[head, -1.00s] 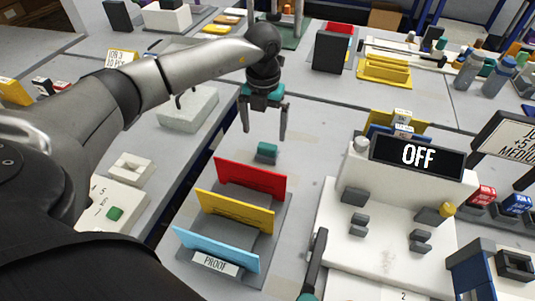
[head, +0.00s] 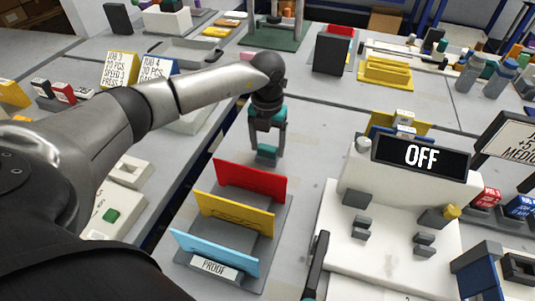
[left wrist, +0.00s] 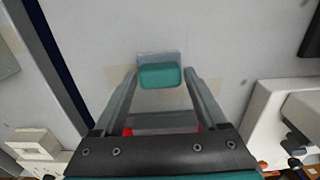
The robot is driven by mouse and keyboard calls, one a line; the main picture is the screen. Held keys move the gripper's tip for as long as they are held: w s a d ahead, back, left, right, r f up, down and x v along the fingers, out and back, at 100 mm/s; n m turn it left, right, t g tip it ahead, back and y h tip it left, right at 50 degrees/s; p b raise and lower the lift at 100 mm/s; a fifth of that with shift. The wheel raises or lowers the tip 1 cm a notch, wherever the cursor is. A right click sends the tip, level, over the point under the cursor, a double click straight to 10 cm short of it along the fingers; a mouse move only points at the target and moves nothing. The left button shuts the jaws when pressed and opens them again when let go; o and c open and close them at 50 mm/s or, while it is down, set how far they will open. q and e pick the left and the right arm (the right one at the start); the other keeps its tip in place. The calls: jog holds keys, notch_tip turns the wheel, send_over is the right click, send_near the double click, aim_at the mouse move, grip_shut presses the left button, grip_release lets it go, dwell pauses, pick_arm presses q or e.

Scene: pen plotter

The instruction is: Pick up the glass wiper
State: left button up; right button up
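The glass wiper (head: 266,152) is likely the small teal block with a grey edge lying on the grey table behind the red plate. In the left wrist view the wiper (left wrist: 160,76) shows between the fingertips. My left gripper (head: 267,150) points down over it, one finger on each side. The fingers look spread with narrow gaps beside the block, and I see no clear grip. A dark bar with a teal end (head: 315,268) at the bottom edge may be part of my right gripper; most of it is cut off.
A rack with red (head: 250,180), yellow (head: 235,210) and blue (head: 215,252) plates stands just in front of the wiper. A white machine with an "OFF" display (head: 422,156) stands at right. A dark upright block (head: 332,53) is farther back.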

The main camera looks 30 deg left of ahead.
aim_at(268, 147)
pick_arm(q)
jog(key=c, duration=1.1)
notch_tip(268, 147, up, 19)
jog(key=p, duration=0.3)
jog(key=shift+f+p, duration=0.1)
jog(key=shift+p, duration=0.2)
jog(key=shift+c, duration=0.2)
jog(key=shift+r, duration=0.65)
pick_arm(e)
jog(key=shift+g, duration=0.3)
jog(key=s+r, duration=0.1)
jog(key=s+a+r, duration=0.1)
jog(key=a+r, duration=0.1)
jog(key=shift+s+r, duration=0.25)
jog(key=shift+s, duration=0.15)
jog(key=shift+d, duration=0.15)
pick_arm(q)
jog(key=o, duration=0.9)
jog(key=c, duration=0.6)
pick_arm(e)
jog(key=shift+d, duration=0.1)
